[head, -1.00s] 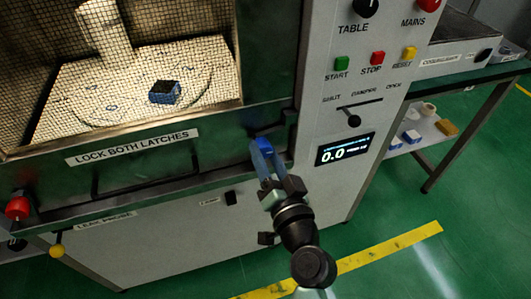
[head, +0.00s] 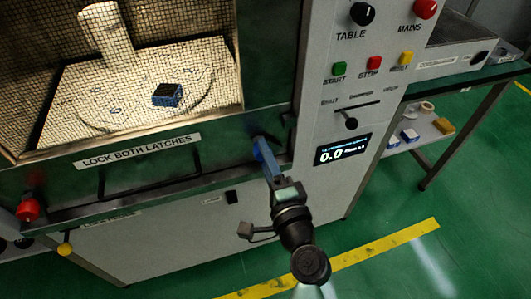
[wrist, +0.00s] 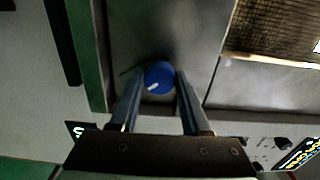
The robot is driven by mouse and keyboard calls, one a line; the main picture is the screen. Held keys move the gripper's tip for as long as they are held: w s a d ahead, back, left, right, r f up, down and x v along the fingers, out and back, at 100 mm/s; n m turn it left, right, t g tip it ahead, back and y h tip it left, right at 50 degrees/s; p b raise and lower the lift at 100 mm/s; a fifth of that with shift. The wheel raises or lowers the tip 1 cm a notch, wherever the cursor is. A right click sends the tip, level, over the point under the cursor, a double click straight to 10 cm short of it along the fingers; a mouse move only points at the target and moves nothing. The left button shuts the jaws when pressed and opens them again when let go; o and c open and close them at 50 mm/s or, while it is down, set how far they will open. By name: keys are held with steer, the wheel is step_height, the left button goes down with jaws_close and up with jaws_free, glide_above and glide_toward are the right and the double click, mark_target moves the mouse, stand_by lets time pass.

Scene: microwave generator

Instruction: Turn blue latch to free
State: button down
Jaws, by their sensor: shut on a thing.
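The blue latch (wrist: 158,77) is a round blue knob with a white pointer mark, on the grey metal door in the wrist view. The mark points toward the lower left there. My gripper (wrist: 157,85) has one finger on each side of the knob and is shut on it. In the head view my gripper (head: 265,152) reaches the door's lower right corner. The blue latch is mostly hidden behind the fingers there.
A red knob (head: 28,209) is at the door's lower left, with a yellow ball knob (head: 65,249) below it. A dark door handle (head: 150,180) lies left of my gripper. The control panel has a display (head: 343,149) to the right. A blue block (head: 167,95) sits inside behind the mesh.

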steer(key=shift+m, duration=0.8)
steer(key=shift+p, duration=0.3)
steer(key=shift+c, duration=1.8)
jaws_free()
steer(key=shift+s, duration=0.15)
steer(key=b+v, duration=0.1)
steer(key=v, duration=1.1)
steer(key=shift+s, duration=0.35)
steer(key=shift+d+r, duration=0.1)
steer(key=shift+d, duration=0.05)
